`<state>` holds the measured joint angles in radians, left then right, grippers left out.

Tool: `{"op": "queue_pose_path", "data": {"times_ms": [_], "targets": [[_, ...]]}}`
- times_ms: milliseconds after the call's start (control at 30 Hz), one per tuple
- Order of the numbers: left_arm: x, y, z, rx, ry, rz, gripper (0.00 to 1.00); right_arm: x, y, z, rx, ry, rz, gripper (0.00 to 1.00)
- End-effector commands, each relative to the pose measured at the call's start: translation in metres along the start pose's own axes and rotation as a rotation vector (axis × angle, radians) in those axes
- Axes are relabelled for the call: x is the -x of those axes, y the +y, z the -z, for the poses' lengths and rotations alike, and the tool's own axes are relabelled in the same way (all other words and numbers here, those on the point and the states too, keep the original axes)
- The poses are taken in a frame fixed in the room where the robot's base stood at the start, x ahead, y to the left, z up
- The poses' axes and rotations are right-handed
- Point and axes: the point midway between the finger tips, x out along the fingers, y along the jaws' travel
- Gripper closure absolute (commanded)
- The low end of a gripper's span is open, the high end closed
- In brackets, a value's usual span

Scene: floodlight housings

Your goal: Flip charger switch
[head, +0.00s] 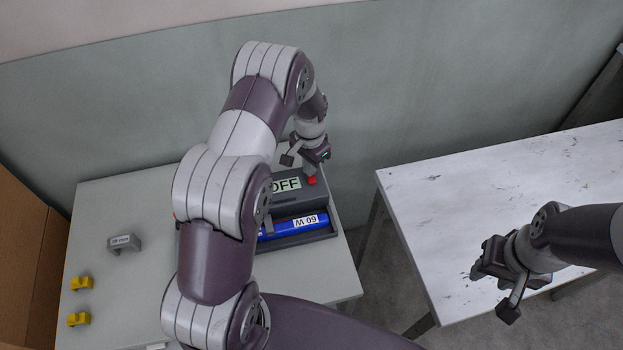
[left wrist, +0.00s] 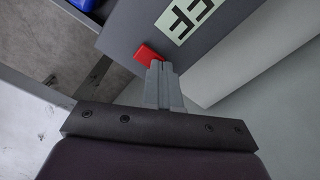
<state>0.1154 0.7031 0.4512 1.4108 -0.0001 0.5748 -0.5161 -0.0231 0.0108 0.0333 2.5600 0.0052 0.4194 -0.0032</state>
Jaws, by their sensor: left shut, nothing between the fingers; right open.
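The dark grey charger (head: 320,212) stands on the left table, partly hidden behind my left arm. Its label (head: 286,185) reads "OFF", with the front letters hidden, and a red switch (head: 311,180) sits at the label's right. A blue battery (head: 295,225) marked "60 W" lies in the charger's front bay. My left gripper (head: 311,169) is shut and empty, right at the red switch. In the left wrist view its fingertips (left wrist: 158,68) are at the red switch (left wrist: 147,54); I cannot tell whether they press it. My right gripper (head: 492,276) is open and empty, away from the charger.
A small grey labelled block (head: 124,243) and two yellow pieces (head: 80,284) lie on the left table (head: 120,200). A white scuffed table (head: 480,190) stands at right, with a gap between the tables. A wall is close behind the charger.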

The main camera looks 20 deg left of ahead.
Motion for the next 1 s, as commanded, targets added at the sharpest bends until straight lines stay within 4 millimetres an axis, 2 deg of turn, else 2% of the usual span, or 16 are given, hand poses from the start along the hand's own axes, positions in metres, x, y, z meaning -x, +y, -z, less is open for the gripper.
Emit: {"op": "queue_pose_path", "data": {"times_ms": [167, 600, 1000], "targets": [[0.01, 0.0, 0.0, 0.0, -0.001, -0.001, 1.0, 0.009, 0.0, 0.001, 0.0, 0.0, 0.0, 0.57], [0.07, 0.0, 0.0, 0.0, -0.001, -0.001, 1.0, 0.055, 0.0, 0.007, 0.0, 0.0, 0.0, 0.57], [0.07, 0.0, 0.0, 0.0, -0.002, -0.001, 1.0, 0.054, 0.0, 0.006, 0.0, 0.0, 0.0, 0.57]]}}
